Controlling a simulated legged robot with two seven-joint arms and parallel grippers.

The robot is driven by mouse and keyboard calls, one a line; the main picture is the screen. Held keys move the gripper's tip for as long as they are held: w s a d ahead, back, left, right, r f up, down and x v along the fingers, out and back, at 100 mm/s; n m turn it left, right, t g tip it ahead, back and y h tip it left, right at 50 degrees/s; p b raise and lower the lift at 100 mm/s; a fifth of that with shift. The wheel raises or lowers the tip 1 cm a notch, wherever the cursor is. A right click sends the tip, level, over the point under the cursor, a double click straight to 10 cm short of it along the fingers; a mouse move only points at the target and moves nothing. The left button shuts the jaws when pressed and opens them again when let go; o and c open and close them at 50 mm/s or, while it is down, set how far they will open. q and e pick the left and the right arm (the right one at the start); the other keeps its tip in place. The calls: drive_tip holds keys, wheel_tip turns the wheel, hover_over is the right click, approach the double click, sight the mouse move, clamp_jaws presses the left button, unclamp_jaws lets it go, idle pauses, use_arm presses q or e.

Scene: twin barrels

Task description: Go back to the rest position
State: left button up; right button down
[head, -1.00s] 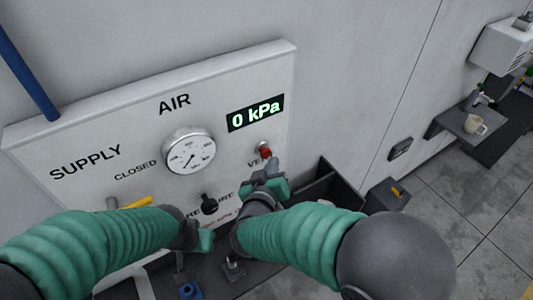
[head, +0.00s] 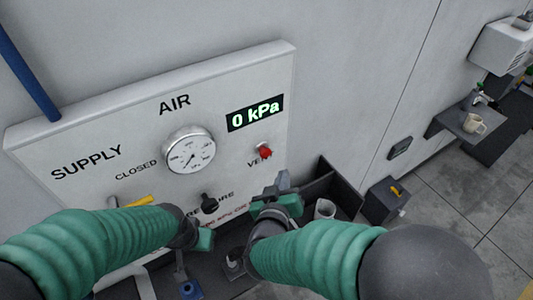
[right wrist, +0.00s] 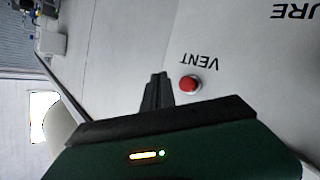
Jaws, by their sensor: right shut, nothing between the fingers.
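My right gripper (head: 283,184) is shut and empty, a little below and to the right of the red vent button (head: 264,152) and apart from it. In the right wrist view its closed fingers (right wrist: 157,92) stand beside the red button (right wrist: 190,84). My left gripper (head: 202,240) is low in front of the panel, mostly hidden behind its own arm, so its fingers do not show clearly. The air panel (head: 80,155) shows a round gauge (head: 188,150), a display (head: 255,113) reading 0 kPa, a yellow supply handle (head: 138,201) and a black pressure knob (head: 209,202).
A dark bin (head: 343,182) with a light cup-like item (head: 325,209) stands right of my right gripper. Below the panel is a dark bench with a blue item (head: 191,289). A dark box (head: 387,200) stands farther right, and a shelf (head: 450,125) holds a mug (head: 474,124).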

drive_tip(key=s+d+f+m+g+y+b, duration=0.1)
drive_tip(key=d+f+g+y+b, duration=0.2)
drive_tip(key=f+b, duration=0.55)
drive_tip(key=s+d+f+m+g+b, duration=0.1)
drive_tip(key=s+d+f+g+b, duration=0.3)
drive_tip(key=f, duration=0.7)
drive_tip(key=s+d+f+m+g+h+b, duration=0.1)
drive_tip(key=s+d+f+g+b, duration=0.3)
drive_tip(key=s+d+f, duration=0.5)
drive_tip(key=d+m+b, duration=0.1)
drive_tip(key=d, duration=0.2)
drive_tip(key=shift+s+g, duration=0.3)
drive_tip(key=shift+g, duration=0.1)
drive_tip(key=shift+s+d, duration=0.1)
drive_tip(key=shift+d, duration=0.15)
